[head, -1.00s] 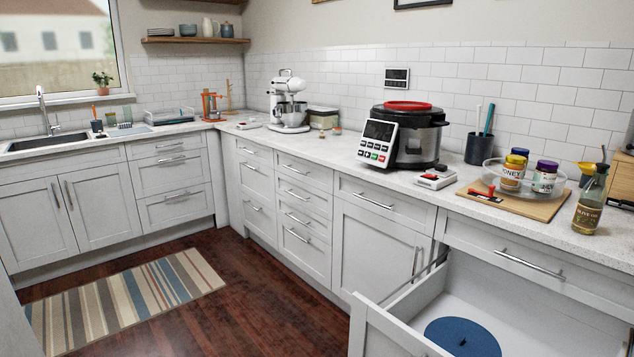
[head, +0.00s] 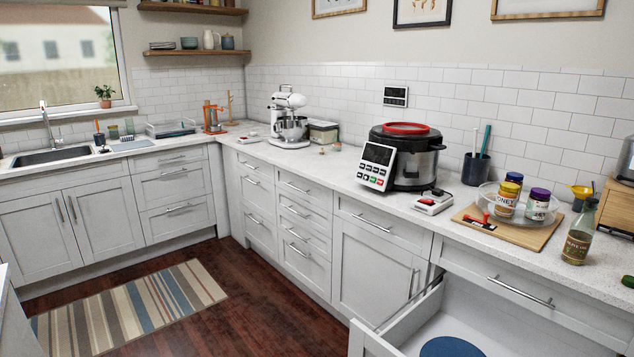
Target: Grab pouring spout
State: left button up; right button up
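No loose pouring spout can be made out with certainty in the head view. A dark olive oil bottle (head: 578,236) stands upright near the front edge of the counter at the right, with a dark top piece too small to identify. A yellow funnel-like item (head: 581,191) sits on a dark container just behind the bottle. Neither of my grippers is in view.
A clear round tray (head: 491,197) holds jars on a wooden board (head: 520,229) with a red-handled tool (head: 478,219). A pressure cooker (head: 410,158) stands left of it. An open lower drawer (head: 480,318), with a blue disc (head: 452,347) inside, juts out below.

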aim_at(592, 199)
jog(key=z, duration=1.05)
jog(key=i+j+z, duration=0.25)
jog(key=z, duration=0.15)
jog(key=i+j+z, duration=0.2)
jog(key=z, duration=0.15)
jog(key=i+j+z, duration=0.1)
jog(key=j+z, duration=0.3)
jog(key=j, duration=0.05)
